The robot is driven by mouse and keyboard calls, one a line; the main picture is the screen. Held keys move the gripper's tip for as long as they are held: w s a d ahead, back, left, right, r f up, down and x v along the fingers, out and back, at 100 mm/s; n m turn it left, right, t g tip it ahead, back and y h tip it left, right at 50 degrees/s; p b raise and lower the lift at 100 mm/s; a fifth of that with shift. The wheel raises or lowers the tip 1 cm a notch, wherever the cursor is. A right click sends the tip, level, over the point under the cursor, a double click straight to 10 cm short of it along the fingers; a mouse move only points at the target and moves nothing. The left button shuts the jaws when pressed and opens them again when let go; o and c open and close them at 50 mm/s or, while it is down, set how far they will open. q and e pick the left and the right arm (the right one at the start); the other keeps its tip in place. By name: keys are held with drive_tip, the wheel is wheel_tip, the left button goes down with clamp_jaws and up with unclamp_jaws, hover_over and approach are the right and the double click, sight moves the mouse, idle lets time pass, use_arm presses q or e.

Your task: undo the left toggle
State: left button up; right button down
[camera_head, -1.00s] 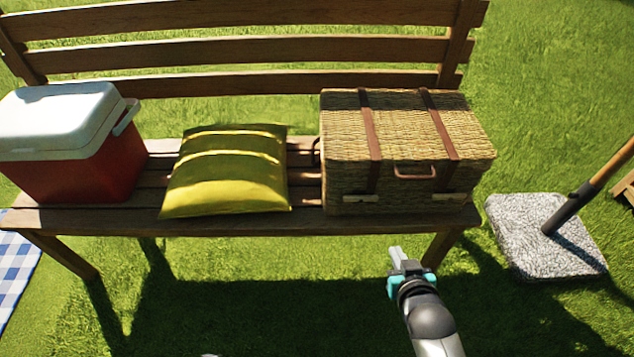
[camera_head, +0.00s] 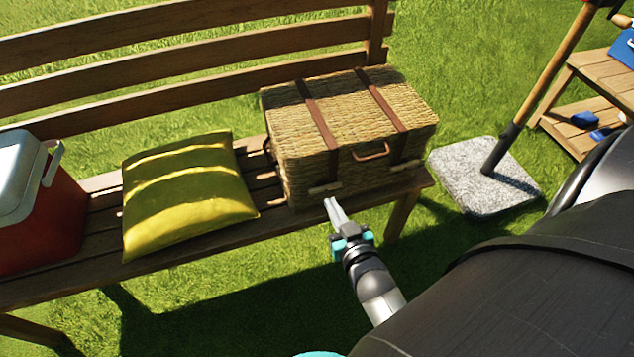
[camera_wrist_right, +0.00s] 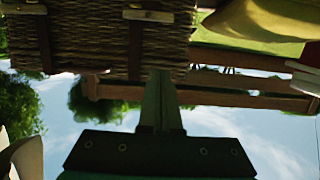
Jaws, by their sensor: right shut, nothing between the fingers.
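The wicker basket (camera_head: 340,135) has two brown straps and a handle (camera_head: 371,152) on its front. The left toggle (camera_head: 325,188) is a pale bar low on the front, at the foot of the left strap. It also shows in the right wrist view (camera_wrist_right: 148,15), where the scene is upside down. It lies across the strap. My right gripper (camera_head: 331,203) is shut and empty, its tips just in front of and below the left toggle in the head view. In the wrist view the fingers (camera_wrist_right: 160,76) point toward the basket; contact cannot be told. My left gripper is not seen.
The right toggle (camera_head: 407,165) is at the right strap. A yellow cushion (camera_head: 185,190) and a red cooler (camera_head: 40,215) stand left of the basket on the bench (camera_head: 75,281). A stone slab (camera_head: 465,185) with a pole is at right. Grass in front is open.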

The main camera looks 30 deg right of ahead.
drive_tip(key=b, duration=0.4)
hover_over(325, 188)
drive_tip(key=s+a, duration=0.1)
drive_tip(key=a, duration=0.2)
drive_tip(key=shift+d+f, duration=0.15)
drive_tip(key=shift+f, duration=1.15)
wheel_tip(325, 188, down, 3)
drive_tip(key=shift+s+f+b, duration=0.1)
drive_tip(key=shift+b, duration=1.05)
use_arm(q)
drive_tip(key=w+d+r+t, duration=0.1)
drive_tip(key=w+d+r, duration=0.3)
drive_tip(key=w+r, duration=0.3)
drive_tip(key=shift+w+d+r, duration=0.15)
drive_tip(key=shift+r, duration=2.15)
use_arm(e)
drive_tip(key=shift+f, duration=0.3)
